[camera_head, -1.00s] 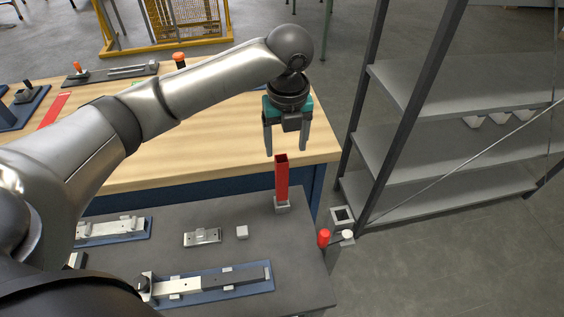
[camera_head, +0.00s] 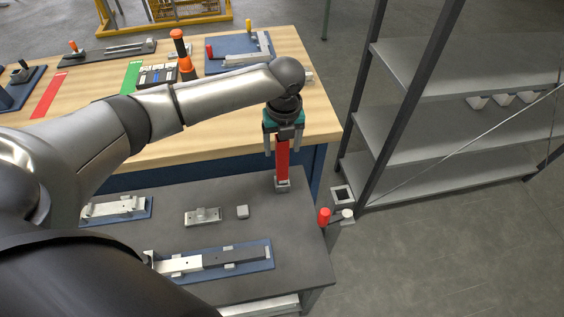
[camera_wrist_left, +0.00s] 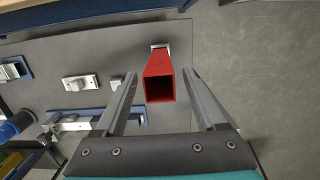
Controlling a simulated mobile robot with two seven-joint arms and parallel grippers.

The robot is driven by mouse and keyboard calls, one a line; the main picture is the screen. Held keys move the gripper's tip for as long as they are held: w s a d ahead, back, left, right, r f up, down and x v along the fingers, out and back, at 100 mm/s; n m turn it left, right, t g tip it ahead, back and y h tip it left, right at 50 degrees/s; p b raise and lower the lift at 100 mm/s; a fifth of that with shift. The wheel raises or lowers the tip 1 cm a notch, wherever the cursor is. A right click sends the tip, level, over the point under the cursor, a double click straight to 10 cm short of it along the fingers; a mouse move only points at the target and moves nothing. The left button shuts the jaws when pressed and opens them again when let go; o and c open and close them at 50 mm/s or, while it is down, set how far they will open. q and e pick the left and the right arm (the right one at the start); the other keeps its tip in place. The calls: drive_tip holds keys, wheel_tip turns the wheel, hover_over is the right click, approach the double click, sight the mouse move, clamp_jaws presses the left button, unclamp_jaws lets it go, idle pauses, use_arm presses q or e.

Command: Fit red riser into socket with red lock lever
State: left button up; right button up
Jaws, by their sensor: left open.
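The red riser (camera_head: 282,160) is a square hollow tube standing upright in a small grey holder (camera_head: 282,186) at the far right corner of the dark grey table. My left gripper (camera_head: 283,150) is open, pointing down, with its fingers on either side of the riser's upper part. In the left wrist view the riser's open end (camera_wrist_left: 160,88) lies between the two spread fingers, with gaps at both sides. The red lock lever (camera_head: 324,216) stands beside a square socket (camera_head: 342,195) off the table's right edge. My right gripper is not in view.
The dark table (camera_head: 200,235) carries a small grey block (camera_head: 242,212), a metal plate (camera_head: 203,217) and blue-based fixtures (camera_head: 215,260). A wooden table (camera_head: 315,115) stands behind. A grey shelf rack (camera_head: 440,130) rises close to the socket's right.

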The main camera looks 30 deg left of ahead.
sight(282, 165)
use_arm(q)
drive_tip(key=f, duration=0.3)
drive_tip(key=shift+w+a+f, duration=0.15)
drive_tip(key=shift+w+a, duration=0.05)
clamp_jaws()
idle(0.4)
